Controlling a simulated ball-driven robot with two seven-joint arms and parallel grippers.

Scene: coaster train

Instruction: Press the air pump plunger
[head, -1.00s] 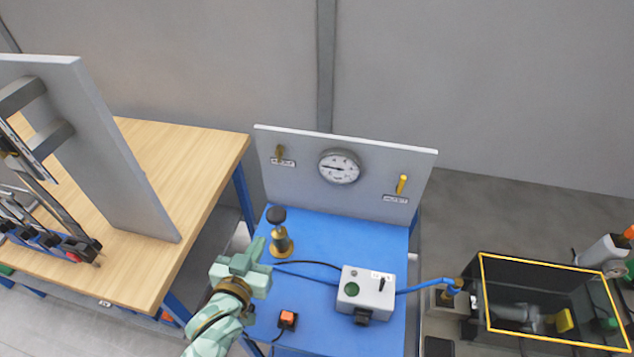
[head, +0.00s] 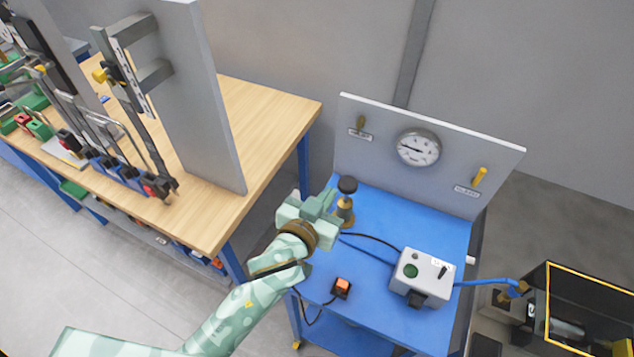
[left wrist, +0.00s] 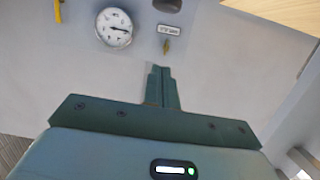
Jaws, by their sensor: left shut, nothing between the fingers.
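The air pump is a brass body (head: 344,211) with a black round plunger knob (head: 347,185) on top, standing at the back left of the blue table (head: 375,225). My left gripper (head: 328,198) is pale green, shut and empty, and overlaps the pump's left side in the head view. I cannot tell whether it touches the pump. In the left wrist view its closed fingers (left wrist: 160,82) point toward the grey panel. A dark rounded thing (left wrist: 168,4), likely the knob, is cut off at that view's top edge. My right gripper is not in view.
The grey panel (head: 490,165) behind the pump carries a round gauge (head: 418,148) and a yellow handle (head: 480,177). A grey control box (head: 422,275) and an orange switch (head: 342,287) sit on the blue table. A wooden workbench (head: 265,115) stands at left.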

